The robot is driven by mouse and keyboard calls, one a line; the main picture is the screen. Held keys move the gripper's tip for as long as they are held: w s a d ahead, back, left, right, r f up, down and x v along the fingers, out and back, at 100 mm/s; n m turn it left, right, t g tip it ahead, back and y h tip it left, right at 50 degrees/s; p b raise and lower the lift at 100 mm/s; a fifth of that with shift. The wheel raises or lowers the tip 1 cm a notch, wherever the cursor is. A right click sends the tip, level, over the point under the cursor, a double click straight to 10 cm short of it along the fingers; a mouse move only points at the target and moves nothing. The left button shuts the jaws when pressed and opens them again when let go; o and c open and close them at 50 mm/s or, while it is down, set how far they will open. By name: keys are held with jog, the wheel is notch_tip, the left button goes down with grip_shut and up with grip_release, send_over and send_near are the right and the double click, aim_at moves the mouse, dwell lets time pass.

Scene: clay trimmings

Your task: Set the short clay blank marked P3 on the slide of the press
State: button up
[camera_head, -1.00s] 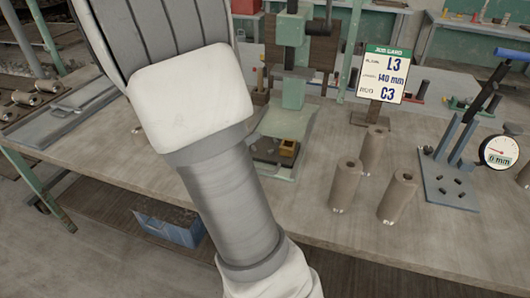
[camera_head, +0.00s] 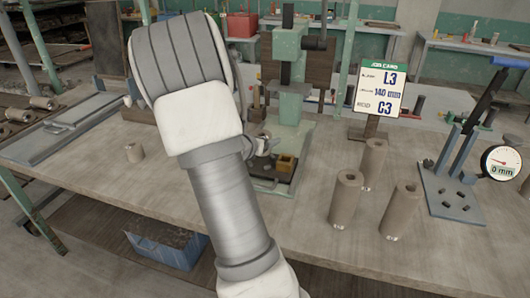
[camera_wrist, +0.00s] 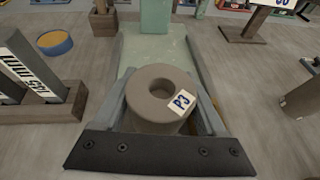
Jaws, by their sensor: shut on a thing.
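The short clay blank marked P3 (camera_wrist: 162,88) is a brown cylinder with a hole in its top, upright between the fingers of my gripper (camera_wrist: 160,103) in the wrist view. Its lower part is hidden. In the head view my gripper (camera_head: 262,143) is small and partly behind my arm, above the near part of the press. The green press (camera_head: 288,88) stands at the middle of the bench. A dark plate with a yellow block (camera_head: 286,162) lies at its foot, seemingly the slide area. In the wrist view the pale green press base (camera_wrist: 160,46) runs beyond the blank.
Several tall clay blanks (camera_head: 345,200) stand right of the press. A job card (camera_head: 380,90) reads L3, 140 mm, C3. A gauge stand (camera_head: 452,190) with a dial is further right.

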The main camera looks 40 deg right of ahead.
aim_at(265, 158)
jog(key=shift+w+d+f, duration=0.2)
jog(key=shift+d+f, duration=0.05)
jog(key=shift+f, duration=0.2)
jog(key=shift+f+b, duration=0.55)
jog(key=shift+f, duration=1.15)
jog(key=shift+f+b, duration=0.25)
jog(key=shift+b, duration=0.05)
jog(key=o, duration=1.4)
jog(key=shift+c, duration=0.2)
jog(key=shift+r, duration=0.15)
